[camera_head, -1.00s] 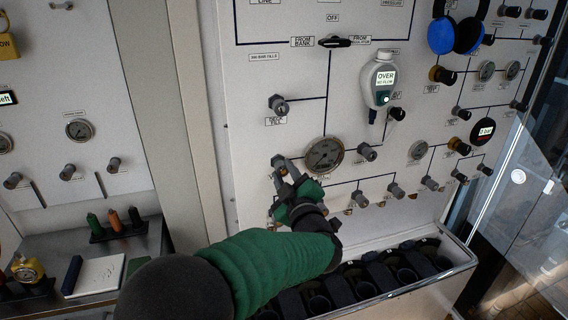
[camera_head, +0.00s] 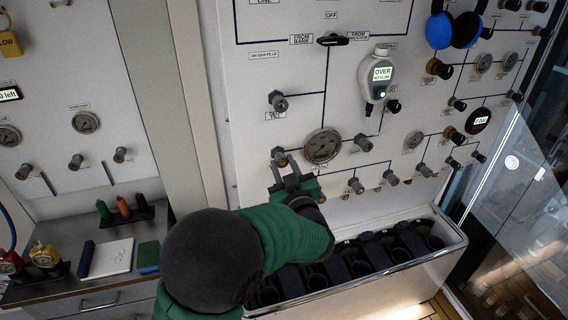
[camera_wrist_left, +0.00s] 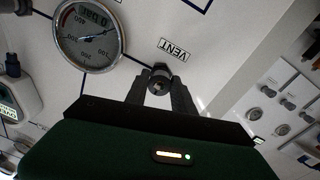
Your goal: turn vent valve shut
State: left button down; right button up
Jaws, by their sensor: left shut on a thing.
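The vent valve (camera_wrist_left: 160,78) is a small dark knob on the white panel, beside a printed VENT label (camera_wrist_left: 174,49) in the left wrist view. In the head view the valve (camera_head: 279,154) sits left of a round gauge (camera_head: 322,146). My left gripper (camera_head: 286,174) reaches up to it from below, and its two grey fingers (camera_wrist_left: 161,88) are shut on the valve, one on each side. The fingers cover part of the knob. My right gripper is not in view.
A grey valve (camera_head: 278,101) sits above on the panel. A handheld meter reading OVER (camera_head: 380,76) hangs to the right. A trough of dark cylinders (camera_head: 375,258) runs below the panel. A side bench (camera_head: 95,284) stands at the left.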

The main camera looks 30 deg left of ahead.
pick_arm(q)
jog(key=shift+f, duration=0.35)
jog(key=c, duration=1.3)
grip_release()
jog(key=shift+c, duration=0.2)
jog(key=shift+o, duration=1.3)
jog(key=shift+r, duration=0.15)
jog(key=shift+r, duration=0.1)
jog(key=b+v, duration=0.2)
jog(key=v, duration=1.4)
jog(key=shift+s+d, duration=0.25)
jog(key=shift+d, duration=0.1)
